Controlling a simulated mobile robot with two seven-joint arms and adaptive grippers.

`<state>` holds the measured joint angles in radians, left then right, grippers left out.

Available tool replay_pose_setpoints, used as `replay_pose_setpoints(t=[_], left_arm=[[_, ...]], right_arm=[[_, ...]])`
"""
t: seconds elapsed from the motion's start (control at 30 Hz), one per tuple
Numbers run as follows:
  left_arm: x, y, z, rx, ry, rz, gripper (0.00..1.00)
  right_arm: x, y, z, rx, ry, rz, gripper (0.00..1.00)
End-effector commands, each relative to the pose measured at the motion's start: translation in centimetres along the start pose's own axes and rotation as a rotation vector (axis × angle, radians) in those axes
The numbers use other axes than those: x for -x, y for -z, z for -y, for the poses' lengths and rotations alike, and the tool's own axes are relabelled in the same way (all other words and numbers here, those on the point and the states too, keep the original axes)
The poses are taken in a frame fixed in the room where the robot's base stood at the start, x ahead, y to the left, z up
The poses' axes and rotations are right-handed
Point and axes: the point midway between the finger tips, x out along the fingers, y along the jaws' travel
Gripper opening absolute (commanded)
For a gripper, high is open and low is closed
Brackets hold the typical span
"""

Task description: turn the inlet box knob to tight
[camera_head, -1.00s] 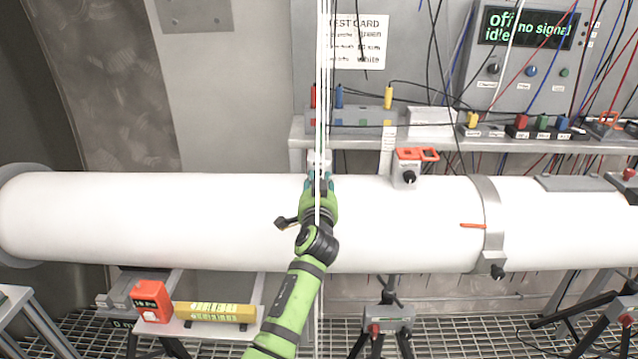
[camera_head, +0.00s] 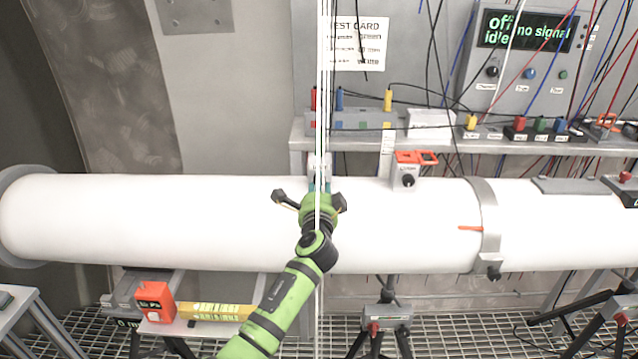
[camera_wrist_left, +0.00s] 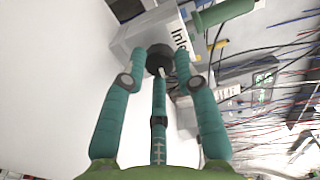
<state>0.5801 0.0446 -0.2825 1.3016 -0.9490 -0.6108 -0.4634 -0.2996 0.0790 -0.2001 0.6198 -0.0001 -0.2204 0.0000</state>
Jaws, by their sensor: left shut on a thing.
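The inlet box (camera_wrist_left: 150,30) is a pale box with part of the label "Inle" showing in the left wrist view. Its black round knob (camera_wrist_left: 159,57) faces my left gripper (camera_wrist_left: 162,78). The teal fingers are closed around the knob, with one finger on each side and one below. In the head view my left gripper (camera_head: 319,184) is at the top of the white tube, in front of the box (camera_head: 318,162). My arm and gripper hide the knob there. I cannot read the knob's setting. My right gripper is not in view.
The long white tube (camera_head: 130,215) runs across the view. A second small box with a black knob and an orange clip (camera_head: 408,172) sits to the right. Thin white vertical lines (camera_head: 325,80) cross in front of my gripper. A display (camera_head: 525,30) reads "off", "idle" and "no signal".

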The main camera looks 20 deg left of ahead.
Motion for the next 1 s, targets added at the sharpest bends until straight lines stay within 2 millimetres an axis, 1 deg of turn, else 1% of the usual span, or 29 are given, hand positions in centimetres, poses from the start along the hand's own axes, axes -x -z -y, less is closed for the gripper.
replay_pose_setpoints(t=[0.03, 0.8, 1.0], left_arm=[[-0.1, 0.1, 1.0, -0.047, 0.014, -0.003, 0.00], [-0.2, 0.1, 0.9, -0.778, 0.013, 0.003, 0.00], [-0.2, 0.1, 0.8, -0.966, 0.013, 0.003, 0.00]], right_arm=[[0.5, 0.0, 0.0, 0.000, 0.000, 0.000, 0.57], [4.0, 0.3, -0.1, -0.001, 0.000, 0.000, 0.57], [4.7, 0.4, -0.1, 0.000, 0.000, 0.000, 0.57]])
